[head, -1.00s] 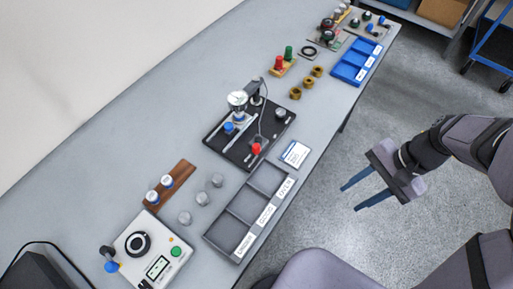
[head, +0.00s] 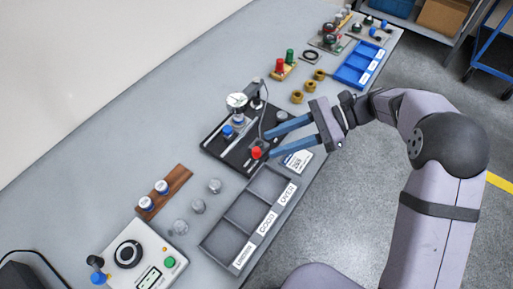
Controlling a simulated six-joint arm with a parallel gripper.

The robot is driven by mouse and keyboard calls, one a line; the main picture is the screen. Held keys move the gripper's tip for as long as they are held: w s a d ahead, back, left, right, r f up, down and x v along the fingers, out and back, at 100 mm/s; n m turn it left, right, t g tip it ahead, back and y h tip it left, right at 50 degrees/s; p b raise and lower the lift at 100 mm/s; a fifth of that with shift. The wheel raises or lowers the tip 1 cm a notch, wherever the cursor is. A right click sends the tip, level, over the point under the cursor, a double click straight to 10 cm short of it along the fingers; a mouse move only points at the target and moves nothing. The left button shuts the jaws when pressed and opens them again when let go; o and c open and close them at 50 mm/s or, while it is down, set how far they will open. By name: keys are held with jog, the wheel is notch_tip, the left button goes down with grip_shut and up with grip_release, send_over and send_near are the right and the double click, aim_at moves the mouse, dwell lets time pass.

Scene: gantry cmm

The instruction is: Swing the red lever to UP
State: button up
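The red lever knob (head: 256,153) is at the front edge of a black gauge fixture (head: 218,143), on the end of a thin cable or rod. The fixture carries a round white dial gauge (head: 237,100) and a blue knob (head: 227,131). My gripper (head: 266,143) is open, its two blue fingers reaching left over the fixture's right side. The fingertips are close to the red knob; whether they touch it I cannot tell. The lower finger hides part of the fixture beside the knob. No UP marking is readable.
A grey tray (head: 227,213) with labelled compartments is in front of the fixture, and a white card (head: 298,161) lies under the lower finger. Several silver cylinders (head: 198,206) stand left of the tray. A control box (head: 137,258) is at lower left. Brass nuts (head: 308,86) and a blue tray (head: 358,62) are beyond.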

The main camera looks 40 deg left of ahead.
aim_at(258, 149)
jog(key=shift+p+x, duration=0.55)
jog(key=shift+x, duration=2.55)
grip_shut()
